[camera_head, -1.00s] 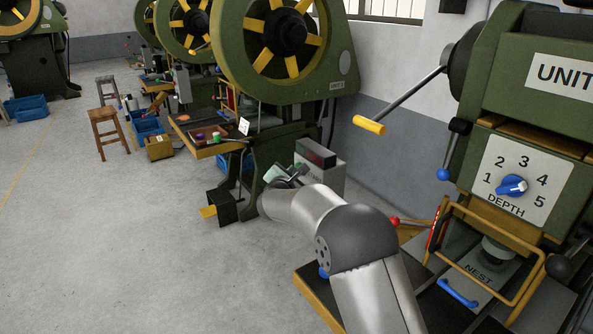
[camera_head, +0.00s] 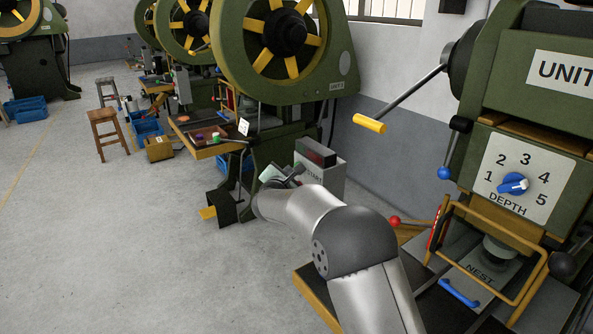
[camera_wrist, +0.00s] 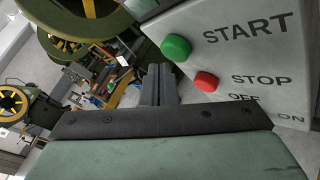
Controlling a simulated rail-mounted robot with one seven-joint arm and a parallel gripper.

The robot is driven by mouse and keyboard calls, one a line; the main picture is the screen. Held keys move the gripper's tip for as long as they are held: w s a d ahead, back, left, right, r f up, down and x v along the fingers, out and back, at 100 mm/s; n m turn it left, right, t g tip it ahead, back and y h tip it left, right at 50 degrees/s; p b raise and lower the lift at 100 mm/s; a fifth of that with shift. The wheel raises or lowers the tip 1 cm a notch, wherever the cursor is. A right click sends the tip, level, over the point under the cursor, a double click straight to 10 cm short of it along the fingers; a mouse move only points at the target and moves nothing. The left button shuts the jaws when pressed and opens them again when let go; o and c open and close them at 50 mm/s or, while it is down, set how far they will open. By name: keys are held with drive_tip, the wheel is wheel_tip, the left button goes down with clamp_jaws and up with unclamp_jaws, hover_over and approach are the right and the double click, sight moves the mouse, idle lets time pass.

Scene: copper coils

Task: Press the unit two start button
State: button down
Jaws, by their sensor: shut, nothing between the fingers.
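A light grey control box (camera_head: 328,180) stands beside the middle green press, with START lettering on its face. In the wrist view the box's face (camera_wrist: 250,60) shows a raised green button (camera_wrist: 176,47) beside START and a red button (camera_wrist: 205,81) beside STOP. My gripper (camera_wrist: 160,70) is shut and empty. Its fingertips appear just below and left of the green button, close to both buttons; I cannot tell whether they touch. In the head view my gripper (camera_head: 284,174) is at the box's left side, partly hidden by my arm.
A nearer press (camera_head: 480,110) at right has a UNIT sign cut off by the frame, a yellow-handled lever (camera_head: 369,124) and a depth dial (camera_head: 513,185). The floor at left is open, with a wooden stool (camera_head: 103,116).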

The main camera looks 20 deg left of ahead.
drive_tip(key=shift+a, duration=0.1)
drive_tip(key=s+a, duration=0.1)
drive_tip(key=s, duration=0.1)
drive_tip(key=s+a+b, duration=0.1)
drive_tip(key=s+a, duration=0.1)
drive_tip(key=shift+a, duration=0.1)
idle(0.5)
idle(0.5)
